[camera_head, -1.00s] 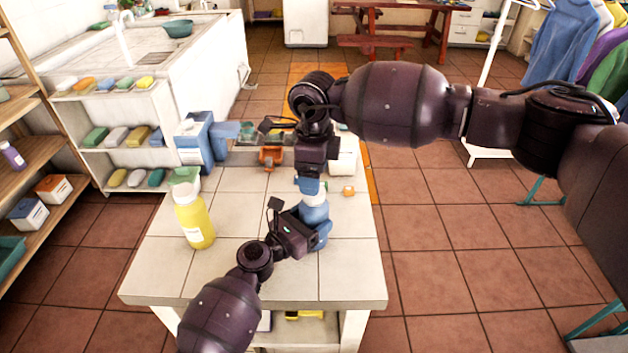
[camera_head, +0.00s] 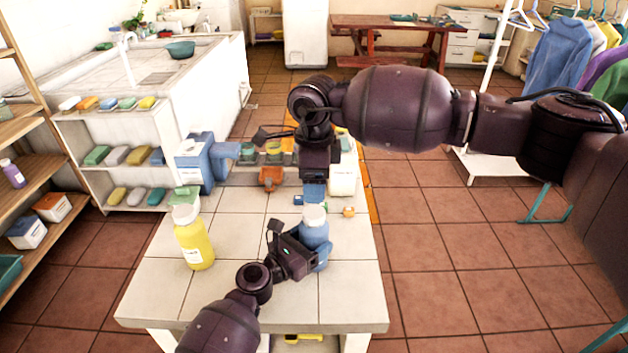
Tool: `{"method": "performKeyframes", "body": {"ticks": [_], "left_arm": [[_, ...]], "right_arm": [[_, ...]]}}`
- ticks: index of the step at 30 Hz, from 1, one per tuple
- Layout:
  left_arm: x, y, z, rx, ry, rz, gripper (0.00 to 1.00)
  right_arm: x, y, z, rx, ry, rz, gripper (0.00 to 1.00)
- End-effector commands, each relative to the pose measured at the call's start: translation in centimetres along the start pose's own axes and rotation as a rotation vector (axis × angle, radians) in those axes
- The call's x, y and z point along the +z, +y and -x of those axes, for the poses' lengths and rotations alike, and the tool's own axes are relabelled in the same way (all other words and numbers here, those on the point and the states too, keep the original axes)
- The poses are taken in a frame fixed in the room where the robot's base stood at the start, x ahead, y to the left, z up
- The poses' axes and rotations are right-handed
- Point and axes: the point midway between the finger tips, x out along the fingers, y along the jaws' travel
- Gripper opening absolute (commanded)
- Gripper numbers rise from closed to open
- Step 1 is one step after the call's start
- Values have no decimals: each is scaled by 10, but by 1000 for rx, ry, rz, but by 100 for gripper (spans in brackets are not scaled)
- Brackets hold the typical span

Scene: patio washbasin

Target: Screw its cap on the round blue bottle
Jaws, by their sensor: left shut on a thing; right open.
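The round blue bottle (camera_head: 318,238) stands upright on the tiled table. A white cap (camera_head: 314,214) sits on its top; I cannot tell how tight it is. My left gripper (camera_head: 307,247) comes from the lower left and is shut on the bottle's body, hiding part of its left side. My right gripper (camera_head: 314,196) points down directly above the cap, with its blue-looking fingertip part close over it. It is open and holds nothing that I can see.
A yellow bottle (camera_head: 195,244) stands left on the table (camera_head: 220,300). Behind are a blue dispenser (camera_head: 194,163), an orange object (camera_head: 270,178), a white container (camera_head: 343,178) and a small orange block (camera_head: 348,212). The table's front right is clear.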

Motion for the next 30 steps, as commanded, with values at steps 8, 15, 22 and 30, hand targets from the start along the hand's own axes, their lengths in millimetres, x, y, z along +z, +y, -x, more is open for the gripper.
{"method": "performKeyframes", "body": {"ticks": [8,15,22,30], "left_arm": [[0,0,0,0,1,0,3],[0,0,0,0,1,0,3],[0,0,0,0,1,0,3],[0,0,0,0,1,0,3]], "right_arm": [[0,0,-17,1,0,-1,70],[0,0,-50,2,1,-2,70],[0,0,-76,0,0,-1,70],[0,0,-80,-1,-1,0,70]]}}
